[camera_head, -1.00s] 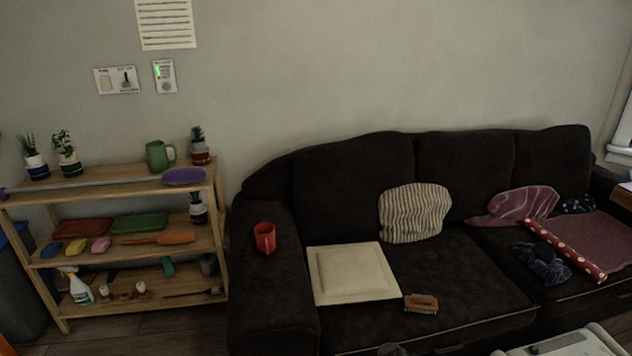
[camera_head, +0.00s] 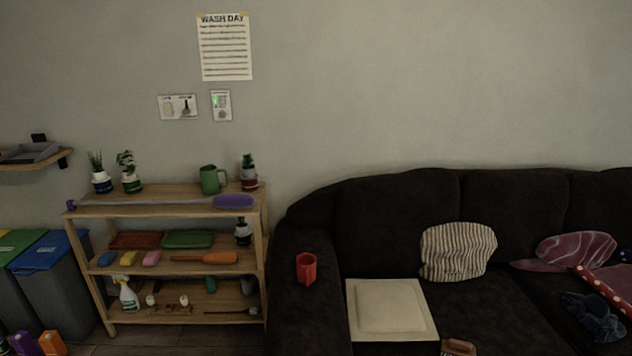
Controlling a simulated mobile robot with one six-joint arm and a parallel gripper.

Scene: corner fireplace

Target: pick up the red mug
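The red mug (camera_head: 306,268) stands upright on the left armrest of the dark sofa (camera_head: 380,220). Nothing covers it, and its handle is hard to make out from here. My gripper is not in view, and no part of my arm shows.
A wooden shelf (camera_head: 187,208) with plants, a green pitcher (camera_head: 213,180) and brushes stands left of the sofa. A pale square board (camera_head: 391,310) and a striped cushion (camera_head: 457,251) lie on the seat. Bins (camera_head: 55,280) stand at the far left.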

